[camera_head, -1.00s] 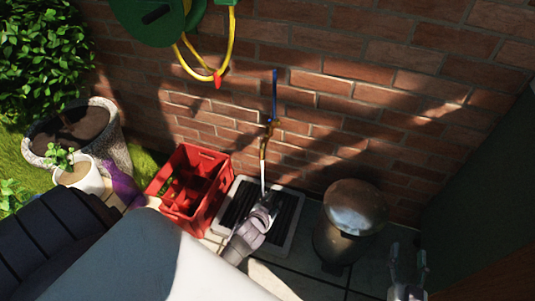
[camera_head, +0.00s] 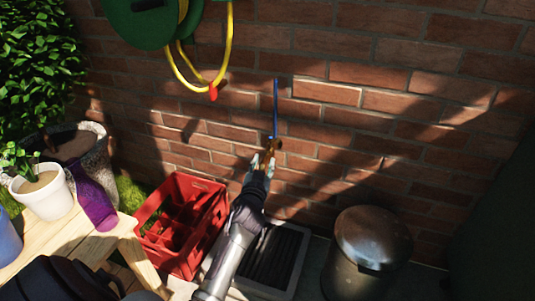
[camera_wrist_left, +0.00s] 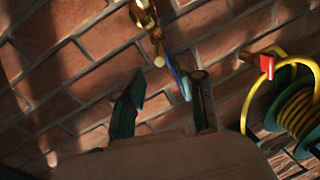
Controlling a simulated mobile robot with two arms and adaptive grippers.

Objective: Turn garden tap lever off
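The brass tap (camera_head: 273,147) is mounted on the brick wall, and its long blue lever (camera_head: 275,108) points straight up in the head view. My left gripper (camera_head: 262,163) is open just in front of the tap and below the lever. In the left wrist view the two fingers (camera_wrist_left: 165,88) are spread apart. The blue lever (camera_wrist_left: 179,80) shows between them in the picture, with the brass tap (camera_wrist_left: 150,28) above; I cannot tell whether they touch. The tap's outlet is hidden behind my gripper in the head view. My right gripper is out of view.
A red crate (camera_head: 218,222) and a drain grate (camera_head: 296,262) lie below the tap. A metal bin (camera_head: 372,240) stands right. A yellow hose (camera_head: 229,55) hangs upper left. A wooden table (camera_head: 70,238) holds a white pot (camera_head: 45,197) and a purple vase (camera_head: 94,200).

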